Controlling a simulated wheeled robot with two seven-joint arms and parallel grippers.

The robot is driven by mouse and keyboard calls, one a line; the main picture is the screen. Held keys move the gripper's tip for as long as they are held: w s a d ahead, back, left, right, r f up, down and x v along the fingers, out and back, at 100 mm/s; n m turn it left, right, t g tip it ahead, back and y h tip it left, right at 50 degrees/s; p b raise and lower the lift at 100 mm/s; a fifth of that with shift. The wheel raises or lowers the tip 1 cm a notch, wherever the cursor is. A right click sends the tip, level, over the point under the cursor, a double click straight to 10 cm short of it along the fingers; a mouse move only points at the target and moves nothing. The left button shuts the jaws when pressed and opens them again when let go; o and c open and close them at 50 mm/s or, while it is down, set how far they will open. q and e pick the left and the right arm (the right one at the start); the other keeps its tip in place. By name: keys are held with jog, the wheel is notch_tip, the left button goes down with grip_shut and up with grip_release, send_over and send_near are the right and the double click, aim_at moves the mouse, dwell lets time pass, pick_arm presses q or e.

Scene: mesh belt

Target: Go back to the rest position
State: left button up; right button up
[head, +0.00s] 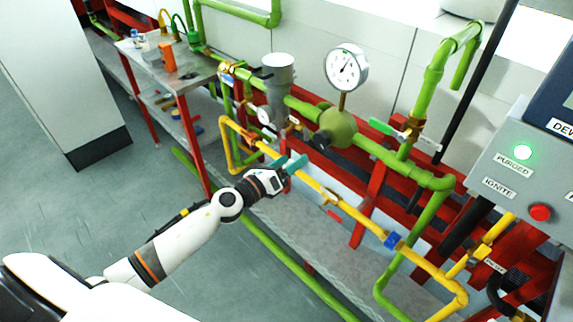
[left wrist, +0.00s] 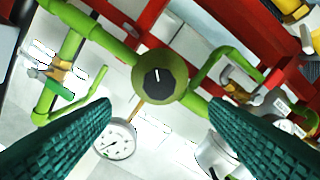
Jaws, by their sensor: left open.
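My left gripper (head: 295,164) has teal fingers and is at the end of my white arm, beside the yellow pipe (head: 322,191). It is open, with nothing between its fingers. In the left wrist view its two ridged fingers (left wrist: 160,104) stand wide apart. A green round regulator (head: 340,127) with a black knob is beyond the fingers; in the left wrist view the knob (left wrist: 160,82) is above the gap between them. I cannot tell from these views whether the gripper touches the yellow pipe. My right gripper is not in view.
A pressure gauge (head: 346,68) stands above the regulator. A grey control box (head: 530,165) with a lit green PURGED lamp and a red button is at the right. A metal table (head: 150,62) with small items is at the back left. Grey floor (head: 90,205) is open at the left.

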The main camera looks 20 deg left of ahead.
pick_arm(q)
jog(key=shift+s+a, duration=0.15)
jog(key=shift+s, duration=0.3)
jog(key=s+a+f+n+g+y, duration=0.2)
jog(key=f+n, duration=0.3)
jog(key=f, duration=0.4)
jog(key=s+a+f+n+g+y, duration=0.1)
jog(key=s+a+f+n+y, duration=0.3)
jog(key=f, duration=0.6)
jog(key=s+f+n+g, duration=0.2)
jog(key=s+f+n, duration=0.25)
jog(key=f, duration=0.35)
jog(key=s+f+n+g, duration=0.2)
jog(key=s+f+n, duration=0.25)
jog(key=f, duration=0.25)
jog(key=s+d+f+n+g, duration=0.2)
jog(key=s+f+n+g, duration=0.1)
jog(key=s, duration=0.8)
jog(key=s+d+f+n+g, duration=0.2)
jog(key=s+f+n, duration=0.3)
jog(key=s+f, duration=0.3)
jog(key=s+d+f+n+g, duration=0.3)
jog(key=s+f, duration=0.3)
jog(key=s, duration=0.8)
jog(key=shift+f+n+g, duration=0.25)
jog(key=shift+n+g, duration=0.25)
jog(key=shift+n, duration=0.2)
jog(key=shift+d, duration=0.1)
jog(key=shift+c, duration=0.4)
